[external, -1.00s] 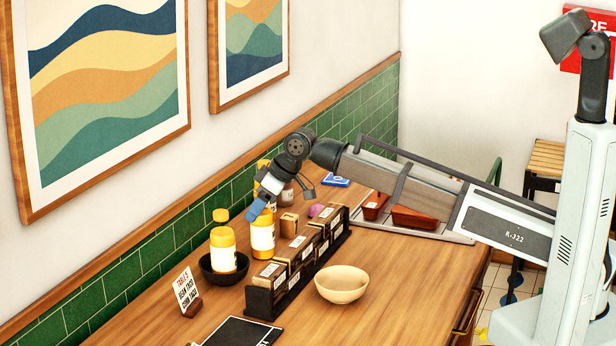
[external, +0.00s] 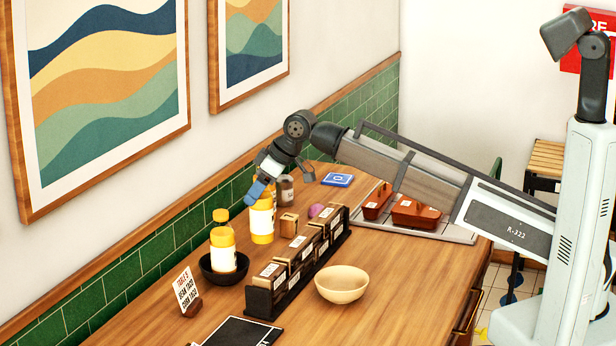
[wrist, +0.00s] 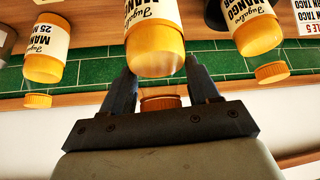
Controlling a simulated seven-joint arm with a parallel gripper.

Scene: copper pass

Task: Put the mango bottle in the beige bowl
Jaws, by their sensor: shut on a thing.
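My gripper (external: 260,192) is shut on a yellow mango bottle (external: 262,225) with a white label, held from above at its cap. The bottle appears raised off the counter. The beige bowl (external: 342,284) stands empty on the wooden counter, right of and nearer than the held bottle, beyond the black rack. It is not seen in the wrist view.
Another mango bottle (external: 223,250) stands in a black bowl (external: 224,272) on the left. A black rack of small boxes (external: 298,262) lies between my gripper and the beige bowl. A table sign (external: 187,292) stands front left. Red containers (external: 415,213) sit on a tray at the right.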

